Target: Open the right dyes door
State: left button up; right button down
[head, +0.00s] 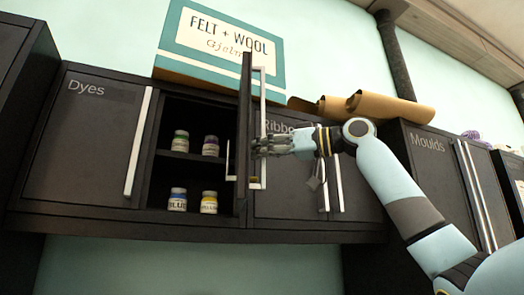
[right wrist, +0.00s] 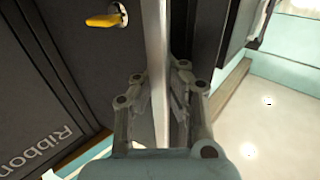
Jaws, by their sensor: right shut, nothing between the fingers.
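The dyes cabinet (head: 80,130) has its left door closed, with the "Dyes" label on it. Its right door (head: 244,120) stands swung out, seen nearly edge-on, and the inside of the cabinet shows. The long pale handle (head: 262,90) of this door is on its right side; a pale bar also fills the middle of the right wrist view (right wrist: 158,60). My right gripper (head: 258,146) is shut and empty, beside the door and its handle. Whether its fingers touch them I cannot tell. My left gripper is not in view.
Dye jars (head: 210,146) stand on the cabinet's two shelves. A felt and wool box (head: 222,45) and brown rolls (head: 385,108) lie on top. The moulds cabinet (head: 430,170) is at right.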

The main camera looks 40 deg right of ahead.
jog(key=shift+a+f, duration=0.1)
jog(key=c, duration=1.6)
grip_release()
jog(key=shift+s, duration=0.1)
jog(key=v, duration=0.7)
jog(key=shift+s, duration=0.2)
jog(key=shift+d, duration=0.2)
